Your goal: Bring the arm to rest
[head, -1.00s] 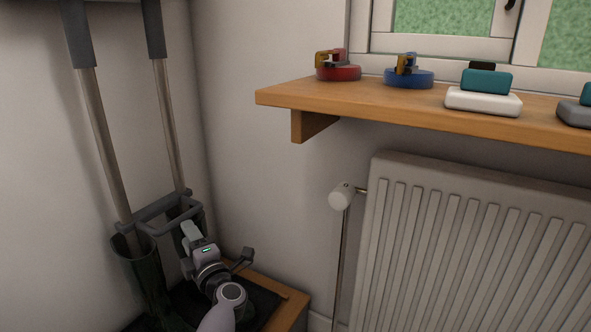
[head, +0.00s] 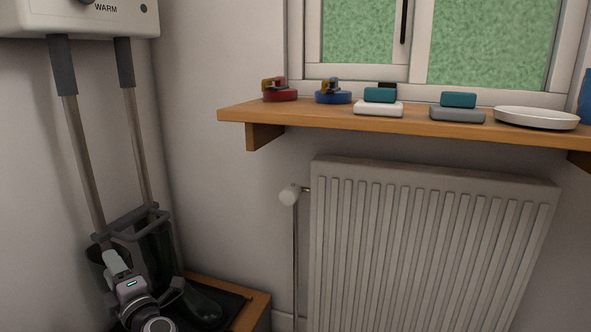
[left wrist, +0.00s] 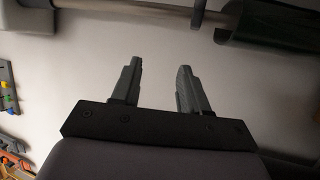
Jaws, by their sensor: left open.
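My left gripper (head: 114,262) is at the lower left of the head view, in front of the dark boots. In the left wrist view its two fingers (left wrist: 158,88) stand apart with only pale wall between them. It holds nothing. One dark green boot (head: 157,252) hangs on a tube behind it. The foot of a boot (head: 203,304) shows beside my arm, over the dark mat. Part of a dark green boot (left wrist: 265,22) also shows at the top right of the left wrist view. My right gripper is not in view.
The white dryer box (head: 125,18) has two tubes running down to a grey bracket (head: 130,222). A wooden shelf (head: 235,113) carries tins, brushes and a white dish (head: 536,117). A low wooden bench (head: 258,305) is at bottom.

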